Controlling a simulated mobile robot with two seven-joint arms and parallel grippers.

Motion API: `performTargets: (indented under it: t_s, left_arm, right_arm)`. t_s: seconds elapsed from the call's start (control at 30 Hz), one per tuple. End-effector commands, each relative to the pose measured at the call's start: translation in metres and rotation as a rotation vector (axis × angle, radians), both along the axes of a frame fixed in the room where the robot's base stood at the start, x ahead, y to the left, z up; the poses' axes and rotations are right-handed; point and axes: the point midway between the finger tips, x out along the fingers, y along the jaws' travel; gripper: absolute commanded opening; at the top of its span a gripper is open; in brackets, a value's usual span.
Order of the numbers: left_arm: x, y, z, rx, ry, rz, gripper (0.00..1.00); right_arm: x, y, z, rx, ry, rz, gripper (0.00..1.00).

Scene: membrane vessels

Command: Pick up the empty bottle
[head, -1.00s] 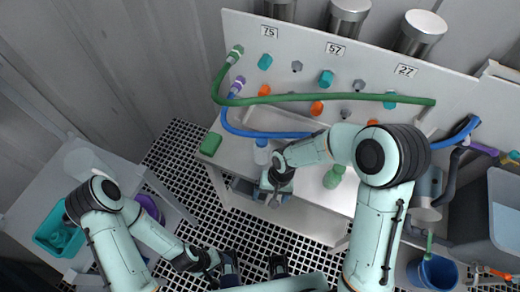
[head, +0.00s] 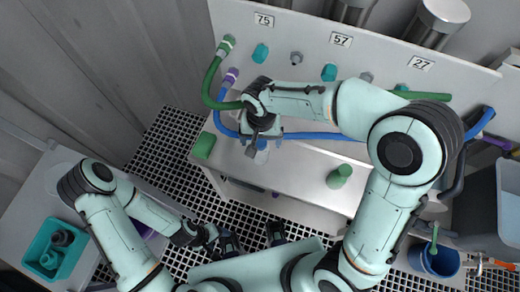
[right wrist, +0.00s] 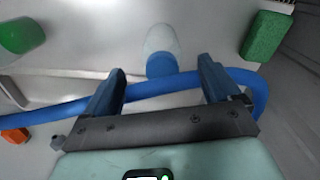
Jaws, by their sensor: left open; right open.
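A clear, pale bottle with a blue cap (right wrist: 160,52) stands on the bench and looks empty. It shows in the head view (head: 262,153), partly hidden by my right gripper (head: 256,146). In the right wrist view my right gripper (right wrist: 162,68) is open, its two fingers apart, with the bottle's blue end just beyond and between the fingertips. Nothing is held. A green bottle (head: 340,176) stands further right on the bench; it is also at the upper left of the wrist view (right wrist: 22,36). My left gripper (head: 212,238) is low at the left, away from the bench.
A blue hose (right wrist: 165,85) runs across behind the fingers, close to the bottle. A green hose (head: 208,85) hangs from the fittings panel. A green sponge-like block (head: 203,146) lies at the bench's left end. A blue bucket (head: 436,260) stands at right.

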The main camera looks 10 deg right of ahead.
Motion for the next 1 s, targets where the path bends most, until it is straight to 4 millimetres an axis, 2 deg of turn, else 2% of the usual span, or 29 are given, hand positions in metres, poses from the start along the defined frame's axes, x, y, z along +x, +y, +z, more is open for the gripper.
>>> performTargets:
  t_s: [0.1,0.33,0.6,0.9,0.97,1.0]
  left_arm:
    - [-0.001,0.000,-0.002,0.000,0.001,0.000,0.71]
    - [-0.001,0.000,-0.003,0.000,0.001,0.000,0.71]
    - [-0.001,0.000,-0.004,0.000,0.001,0.000,0.71]
    - [-0.001,0.000,-0.004,0.000,0.001,0.000,0.71]
    - [-0.001,0.000,-0.004,0.000,0.001,0.000,0.71]
    - [-0.001,0.000,-0.004,0.000,0.001,0.000,0.71]
  right_arm:
    - [0.000,-0.001,-0.018,-0.002,0.002,0.000,0.90]
    - [0.001,0.000,-0.034,-0.001,0.003,0.000,0.90]
    - [0.002,0.000,-0.073,0.000,0.002,0.000,0.90]
    - [0.002,0.001,-0.077,0.001,0.000,0.000,0.90]
    - [0.002,0.001,-0.077,0.001,-0.001,0.000,0.70]
    - [0.002,0.001,-0.077,0.001,-0.001,0.000,0.57]
